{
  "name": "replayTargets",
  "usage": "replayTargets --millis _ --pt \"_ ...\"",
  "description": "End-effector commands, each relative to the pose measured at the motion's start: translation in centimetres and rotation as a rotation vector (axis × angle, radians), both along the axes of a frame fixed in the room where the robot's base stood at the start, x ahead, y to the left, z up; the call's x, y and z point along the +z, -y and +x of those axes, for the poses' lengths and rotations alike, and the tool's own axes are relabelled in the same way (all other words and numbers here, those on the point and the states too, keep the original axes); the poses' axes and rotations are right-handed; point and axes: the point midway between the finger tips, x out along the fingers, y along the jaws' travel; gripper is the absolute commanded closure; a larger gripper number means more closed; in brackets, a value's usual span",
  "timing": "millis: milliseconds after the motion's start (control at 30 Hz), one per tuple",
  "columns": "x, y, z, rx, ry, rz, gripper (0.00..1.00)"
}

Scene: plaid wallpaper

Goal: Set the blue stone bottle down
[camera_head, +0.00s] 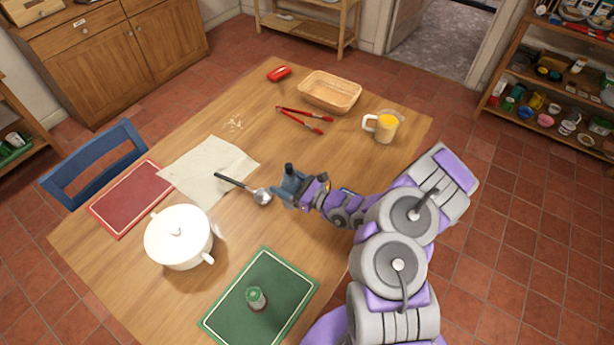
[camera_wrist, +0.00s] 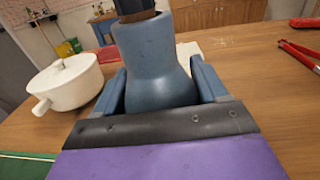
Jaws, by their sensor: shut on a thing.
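The blue stone bottle (camera_wrist: 152,62) is between the two fingers of my gripper (camera_wrist: 160,90) in the wrist view. It is blue-grey, with a wide body, a narrower neck and a dark top. It looks upright. In the head view the bottle (camera_head: 290,182) shows small at the end of my arm, with my gripper (camera_head: 297,192) around it, over the middle right of the wooden table (camera_head: 345,165). My gripper is shut on the bottle. The bottle's base is hidden, so I cannot tell whether it touches the table.
A ladle (camera_head: 243,188) lies close left of the bottle, partly on a cloth (camera_head: 205,165). A white pot (camera_head: 178,238) and a green mat (camera_head: 225,318) with a green jar (camera_head: 256,298) are nearer. Red tongs (camera_head: 300,120), a basket (camera_head: 330,92) and a yellow-filled mug (camera_head: 384,128) stand farther back.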

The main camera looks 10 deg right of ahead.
Motion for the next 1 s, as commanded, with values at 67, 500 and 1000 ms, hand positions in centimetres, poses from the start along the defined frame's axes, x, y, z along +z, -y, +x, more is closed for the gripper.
replayTargets --millis 67,500,1000 --pt "-0.3 1.7 1.3 -0.001 0.008 -0.006 0.72" --pt "-0.7 6.8 5.3 -0.001 0.003 0.002 0.72" --pt "-4.3 7.4 5.9 0.0 0.003 0.002 0.72"
